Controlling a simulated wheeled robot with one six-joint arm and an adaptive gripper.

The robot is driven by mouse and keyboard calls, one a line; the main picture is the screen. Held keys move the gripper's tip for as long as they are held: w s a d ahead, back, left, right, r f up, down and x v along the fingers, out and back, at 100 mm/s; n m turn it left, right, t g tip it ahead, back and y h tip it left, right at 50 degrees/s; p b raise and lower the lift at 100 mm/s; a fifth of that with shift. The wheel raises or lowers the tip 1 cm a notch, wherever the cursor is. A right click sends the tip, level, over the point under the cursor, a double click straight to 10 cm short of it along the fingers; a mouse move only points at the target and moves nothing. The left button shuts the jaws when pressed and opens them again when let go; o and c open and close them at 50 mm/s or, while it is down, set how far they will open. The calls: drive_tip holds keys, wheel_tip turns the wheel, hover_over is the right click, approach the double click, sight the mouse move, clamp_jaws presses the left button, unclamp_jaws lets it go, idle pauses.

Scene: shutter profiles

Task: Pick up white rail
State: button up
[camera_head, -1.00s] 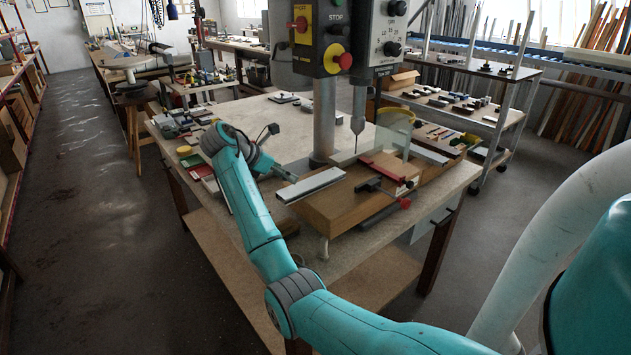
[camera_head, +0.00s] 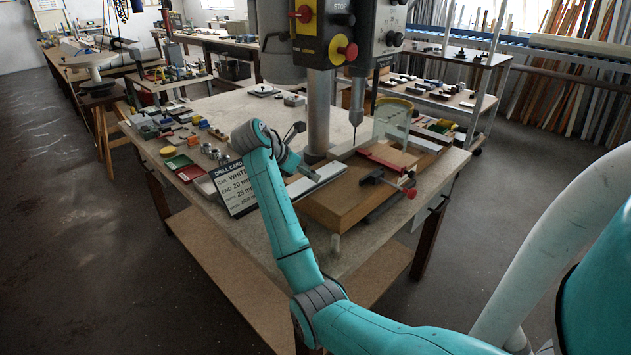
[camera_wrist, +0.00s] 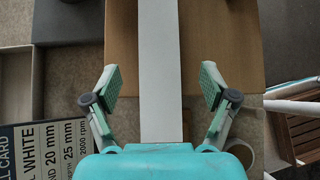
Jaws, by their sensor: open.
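In the wrist view the rail (camera_wrist: 160,50) runs straight up the middle of the picture. My gripper (camera_wrist: 161,86) is open, with one green-padded finger on each side of the rail and a gap on both sides. The rail passes out of sight under the gripper body.
The drill press column (camera_head: 320,110) and drill bit (camera_head: 356,115) stand just behind the rail. A clamp with red handles (camera_head: 385,172) is right of it. A drill card (camera_head: 236,192) reading WHITE stands to the left. Small trays (camera_head: 182,165) lie further left.

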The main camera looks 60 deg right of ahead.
drive_tip(key=shift+x, duration=2.6)
drive_tip(key=shift+w+a+f, duration=0.1)
drive_tip(key=shift+a, duration=0.05)
drive_tip(key=c, duration=1.3)
